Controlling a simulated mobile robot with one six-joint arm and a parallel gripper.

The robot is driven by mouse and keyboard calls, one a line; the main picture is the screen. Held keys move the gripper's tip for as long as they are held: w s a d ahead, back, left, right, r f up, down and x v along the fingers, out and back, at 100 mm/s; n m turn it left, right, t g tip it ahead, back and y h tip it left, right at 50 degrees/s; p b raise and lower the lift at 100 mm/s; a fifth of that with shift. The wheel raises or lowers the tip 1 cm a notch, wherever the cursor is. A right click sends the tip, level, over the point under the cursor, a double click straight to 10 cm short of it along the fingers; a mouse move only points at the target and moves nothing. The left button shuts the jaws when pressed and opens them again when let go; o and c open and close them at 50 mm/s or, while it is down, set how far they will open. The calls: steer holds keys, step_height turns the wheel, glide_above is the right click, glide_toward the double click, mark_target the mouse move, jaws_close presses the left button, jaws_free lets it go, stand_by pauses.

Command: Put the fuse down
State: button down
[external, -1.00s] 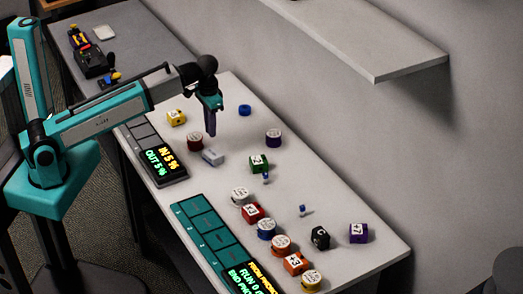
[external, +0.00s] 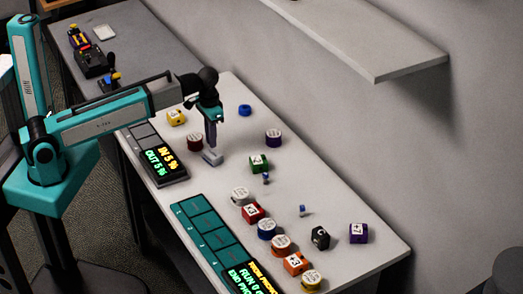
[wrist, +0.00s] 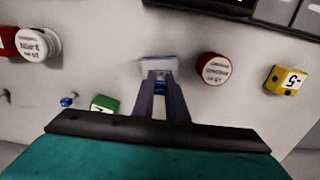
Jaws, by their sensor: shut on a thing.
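The fuse (wrist: 160,87) shows as a small blue piece between my fingers in the wrist view; the fingers hide most of it. My gripper (external: 213,151) is shut on it, pointing down, with the tips low over a small pale block (external: 211,159). In the wrist view the block (wrist: 158,65) lies just beyond the fingertips (wrist: 161,76). I cannot tell whether the fuse touches the block. In the external view the fuse cannot be made out.
A dark red spool (external: 195,141) and a yellow block (external: 176,118) stand nearby, left of my gripper. A blue ring (external: 245,110), purple spool (external: 273,138) and green block (external: 258,163) are to the right. The IN/OUT panel (external: 163,163) lies at the table's near edge.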

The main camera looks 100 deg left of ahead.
steer(key=shift+f+p, duration=0.35)
steer(key=shift+f, duration=1.15)
steer(key=shift+f, duration=0.15)
steer(key=c, duration=1.8)
jaws_free()
steer(key=shift+o, duration=0.2)
steer(key=shift+r+p, duration=4.05)
steer(key=shift+r, duration=2.1)
